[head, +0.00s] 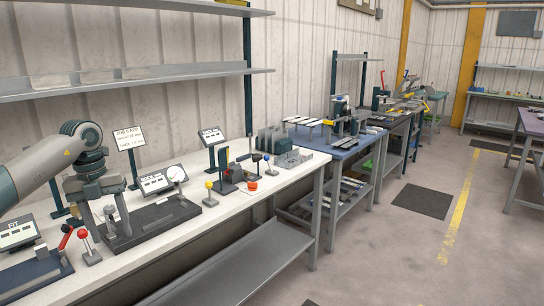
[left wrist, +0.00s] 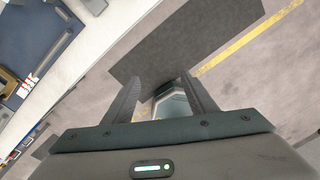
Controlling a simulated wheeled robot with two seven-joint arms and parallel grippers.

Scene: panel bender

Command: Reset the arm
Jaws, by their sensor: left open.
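My left arm (head: 40,180) comes in from the left over the near end of the white workbench (head: 262,196). My left gripper (head: 108,228) points down with its fingers apart and nothing visibly held. My right gripper is in neither view.
A red-ball lever (head: 83,234) and a red-handled device (head: 66,238) stand close to the left gripper. A job card sign (head: 129,138) stands behind. Shelves (head: 130,83) hang above the bench. A blue table (head: 340,147) stands beyond. The floor at right is open.

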